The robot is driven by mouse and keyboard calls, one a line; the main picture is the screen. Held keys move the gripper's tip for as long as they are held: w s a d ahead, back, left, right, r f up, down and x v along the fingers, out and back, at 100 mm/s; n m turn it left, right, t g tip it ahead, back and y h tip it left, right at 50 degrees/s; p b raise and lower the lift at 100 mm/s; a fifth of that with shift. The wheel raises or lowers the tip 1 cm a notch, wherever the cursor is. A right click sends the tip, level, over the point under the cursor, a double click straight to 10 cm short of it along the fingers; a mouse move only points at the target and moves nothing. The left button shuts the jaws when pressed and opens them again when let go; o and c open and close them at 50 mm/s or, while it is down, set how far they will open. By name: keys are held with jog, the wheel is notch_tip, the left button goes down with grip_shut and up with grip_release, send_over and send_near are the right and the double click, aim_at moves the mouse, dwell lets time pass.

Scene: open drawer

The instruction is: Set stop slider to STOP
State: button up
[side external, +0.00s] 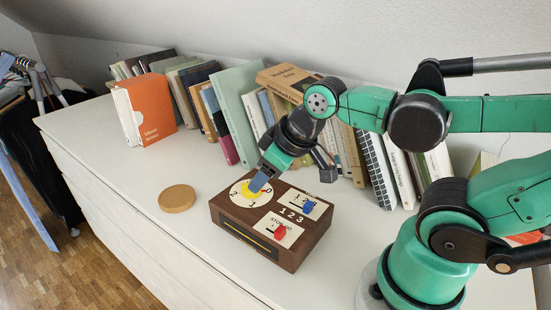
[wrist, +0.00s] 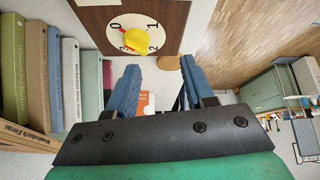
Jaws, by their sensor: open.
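A brown wooden box (side external: 301,256) stands on the white cabinet top. The stop slider is a red knob (side external: 280,232) on a white plate (side external: 291,239) lettered STOP and GO, at the box's front right. I cannot tell which word the knob stands at. My gripper (side external: 259,182) is open and empty, its blue fingers over the yellow dial knob at the box's left. In the wrist view the yellow knob (wrist: 137,40) shows on its numbered dial, beyond the open fingers; I cannot tell if they touch it. The red slider is out of that view.
A blue slider knob (side external: 309,207) sits behind the red one on the box. A round cork disc (side external: 177,198) lies left of the box. An orange book (side external: 153,109) and a row of books stand behind. The cabinet top left of the disc is clear.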

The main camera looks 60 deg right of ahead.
aim_at(280, 229)
jog(key=s+n+g, duration=0.1)
jog(key=n, duration=0.3)
jog(key=s+a+n+g, duration=0.1)
jog(key=n+g, duration=0.1)
jog(key=n, duration=0.2)
jog(key=s+a+f+n+g, duration=0.1)
jog(key=n+g, duration=0.1)
jog(key=n, duration=0.1)
jog(key=shift+s+n, duration=0.15)
jog(key=shift+n, duration=0.25)
jog(key=n, duration=0.1)
jog(key=n+g, duration=0.1)
jog(key=s+n, duration=0.1)
jog(key=shift+s+a+f+n, duration=0.15)
jog(key=shift+a+n, duration=0.1)
jog(key=shift+n, duration=0.15)
jog(key=shift+f, duration=2.7)
jog(key=shift+c, duration=0.2)
grip_shut()
